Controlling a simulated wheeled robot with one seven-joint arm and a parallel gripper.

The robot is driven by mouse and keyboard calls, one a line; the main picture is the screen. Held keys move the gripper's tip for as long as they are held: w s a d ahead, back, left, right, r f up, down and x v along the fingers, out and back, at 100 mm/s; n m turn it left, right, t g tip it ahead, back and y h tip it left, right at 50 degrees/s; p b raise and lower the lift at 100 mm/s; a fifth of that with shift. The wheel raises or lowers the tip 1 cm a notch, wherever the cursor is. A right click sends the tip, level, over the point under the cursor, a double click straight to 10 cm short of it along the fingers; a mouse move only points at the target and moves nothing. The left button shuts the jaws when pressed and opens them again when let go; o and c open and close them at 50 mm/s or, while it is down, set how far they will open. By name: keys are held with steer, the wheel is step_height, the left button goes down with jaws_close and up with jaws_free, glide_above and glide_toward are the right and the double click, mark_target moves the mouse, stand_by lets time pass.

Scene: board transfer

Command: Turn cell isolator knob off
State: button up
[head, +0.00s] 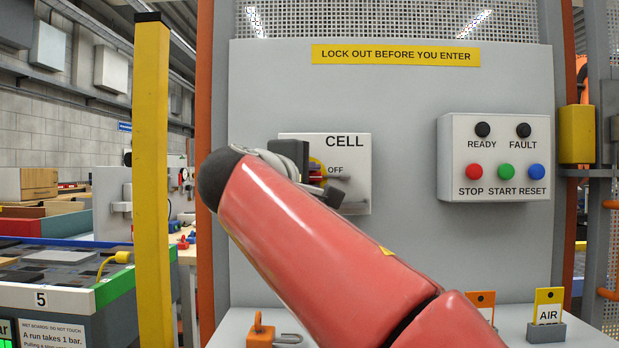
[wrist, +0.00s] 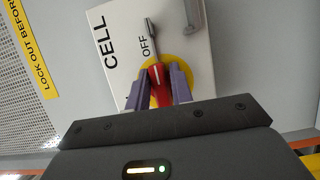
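The cell isolator is a white box (head: 355,150) lettered CELL and OFF, partly hidden by my arm in the head view. Its red knob (wrist: 157,76) sits on a yellow disc (wrist: 187,68) in the wrist view. The knob's long side runs roughly in line with a grey metal bar (wrist: 153,38) beside the OFF lettering. My gripper (wrist: 160,80) has its two purple fingers on either side of the red knob. I cannot tell whether both fingers press on it. In the head view, the knob is mostly hidden behind my gripper (head: 318,180).
A button box (head: 493,160) is on the panel to the right. A yellow post (head: 151,180) stands to the left. Below are an orange padlock (head: 260,330) and an AIR tag (head: 548,308) in a holder. The panel between the two boxes is clear.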

steer(key=shift+o, duration=1.3)
steer(key=shift+s, duration=0.1)
steer(key=v, duration=0.7)
steer(key=shift+s+a+b, duration=0.25)
steer(key=shift+s+b, duration=0.05)
steer(key=shift+b, duration=0.15)
steer(key=shift+f, duration=0.1)
